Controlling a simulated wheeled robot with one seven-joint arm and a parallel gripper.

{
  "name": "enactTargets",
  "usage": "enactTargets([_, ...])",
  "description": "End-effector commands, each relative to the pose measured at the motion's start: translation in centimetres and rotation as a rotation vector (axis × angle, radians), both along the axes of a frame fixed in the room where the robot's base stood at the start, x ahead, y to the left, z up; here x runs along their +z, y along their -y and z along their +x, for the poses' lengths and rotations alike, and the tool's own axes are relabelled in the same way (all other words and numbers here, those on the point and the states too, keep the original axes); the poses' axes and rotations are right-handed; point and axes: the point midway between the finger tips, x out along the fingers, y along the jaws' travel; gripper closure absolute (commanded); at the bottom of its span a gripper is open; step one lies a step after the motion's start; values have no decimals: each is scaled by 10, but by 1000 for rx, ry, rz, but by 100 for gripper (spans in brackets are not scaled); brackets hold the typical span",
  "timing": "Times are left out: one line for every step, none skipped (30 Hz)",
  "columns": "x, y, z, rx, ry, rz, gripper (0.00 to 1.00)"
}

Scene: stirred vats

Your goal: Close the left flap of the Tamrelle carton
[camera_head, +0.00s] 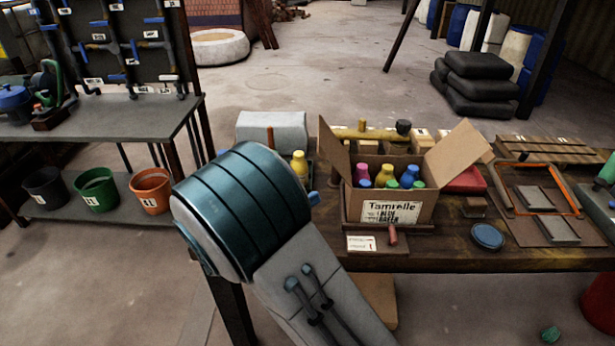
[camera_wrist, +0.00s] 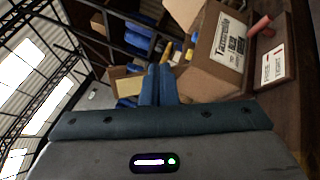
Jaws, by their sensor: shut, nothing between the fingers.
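The Tamrelle carton (camera_head: 352,206) stands open on the wooden bench, with bottles with pink, yellow, green and blue caps inside. Its left flap (camera_head: 333,151) stands up, leaning slightly outward to the left. Its right flap (camera_head: 456,151) is spread up and outward to the right. In the wrist view the carton (camera_wrist: 208,62) appears tilted, with its label at the upper right. My gripper (camera_wrist: 160,70) is shut and empty, its blue fingers together, just left of the carton in that view. In the head view my arm hides most of the gripper.
A yellow-capped bottle (camera_head: 299,164) and a grey case (camera_head: 272,130) stand left of the carton.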

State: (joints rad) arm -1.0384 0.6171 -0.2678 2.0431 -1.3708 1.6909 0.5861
Motion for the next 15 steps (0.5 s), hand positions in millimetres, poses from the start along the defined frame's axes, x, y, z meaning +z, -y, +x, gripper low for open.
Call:
enactTargets([-11,-25,1,68,39,-59,100])
enactTargets([-13,-37,2,104,61,-85,100])
enactTargets([-15,-51,2,146,89,-116,100])
enactTargets([-16,-60,1,174,108,-133,100])
enactTargets([-18,-68,1,197,123,-151,100])
enactTargets([-19,-76,0,222,140,-167,100])
enactTargets([-19,-82,0,238,151,-177,100])
enactTargets([-20,-85,-1,250,160,-184,100])
enactTargets([-19,-88,0,259,168,-190,100])
enactTargets([-18,-89,0,264,172,-194,100])
enactTargets([-17,-89,2,268,175,-195,100])
enactTargets([-16,-87,4,269,176,-195,100])
enactTargets([-14,-85,6,268,175,-194,100])
enactTargets([-12,-82,9,267,175,-194,100])
enactTargets([-9,-77,14,265,174,-195,100])
